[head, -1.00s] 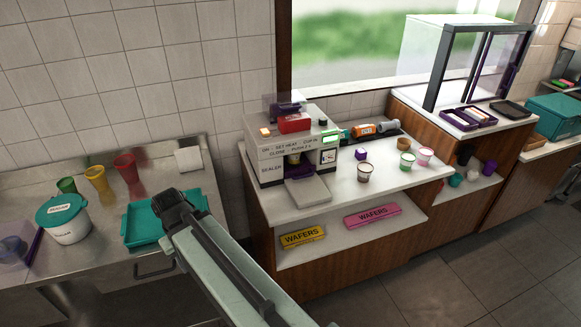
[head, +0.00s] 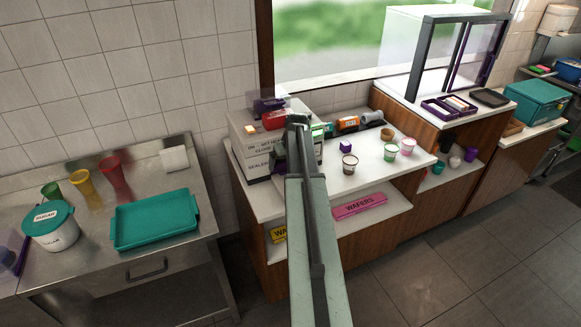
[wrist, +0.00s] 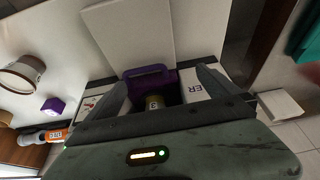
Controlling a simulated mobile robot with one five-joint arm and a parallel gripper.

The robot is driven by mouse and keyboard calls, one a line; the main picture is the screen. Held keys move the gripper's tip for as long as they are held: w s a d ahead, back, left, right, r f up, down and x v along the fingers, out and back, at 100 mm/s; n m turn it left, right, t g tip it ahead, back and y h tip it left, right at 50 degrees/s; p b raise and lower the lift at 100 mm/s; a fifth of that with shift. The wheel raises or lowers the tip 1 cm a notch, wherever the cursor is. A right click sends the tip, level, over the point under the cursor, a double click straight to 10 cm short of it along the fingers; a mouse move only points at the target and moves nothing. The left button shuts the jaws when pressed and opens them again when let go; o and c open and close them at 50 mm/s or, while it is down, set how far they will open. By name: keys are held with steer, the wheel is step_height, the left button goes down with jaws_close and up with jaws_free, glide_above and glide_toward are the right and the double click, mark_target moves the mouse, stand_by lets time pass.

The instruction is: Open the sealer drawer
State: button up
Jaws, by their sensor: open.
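The white sealer (head: 257,160) stands on the counter in the head view, its front largely hidden behind my arm. In the wrist view, its purple drawer (wrist: 172,77) sits in the opening, with a purple handle (wrist: 148,70) on its front. A small yellowish container (wrist: 154,102) shows just behind the handle. My gripper (wrist: 163,78) is open, its fingers spread to either side of the drawer. I see nothing between them in firm hold; whether they touch the drawer I cannot tell. In the head view the fingers are hidden by my arm.
A pale flat plate (wrist: 130,30) lies before the drawer. Wafer boxes (head: 359,206) lie on the shelf below. A teal tray (head: 155,220) rests on the steel table at left.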

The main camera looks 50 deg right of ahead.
steer(key=d+f+b, duration=0.1)
steer(key=f+b, duration=0.1)
steer(key=w+d+f+b, duration=0.1)
steer(key=d+f+b, duration=0.1)
steer(key=b, duration=0.1)
steer(key=d+f+b, duration=0.1)
steer(key=f+b, duration=0.1)
steer(key=f, duration=0.1)
steer(key=shift+w+d, duration=0.3)
steer(key=shift+d, duration=0.05)
steer(key=shift+r, duration=0.1)
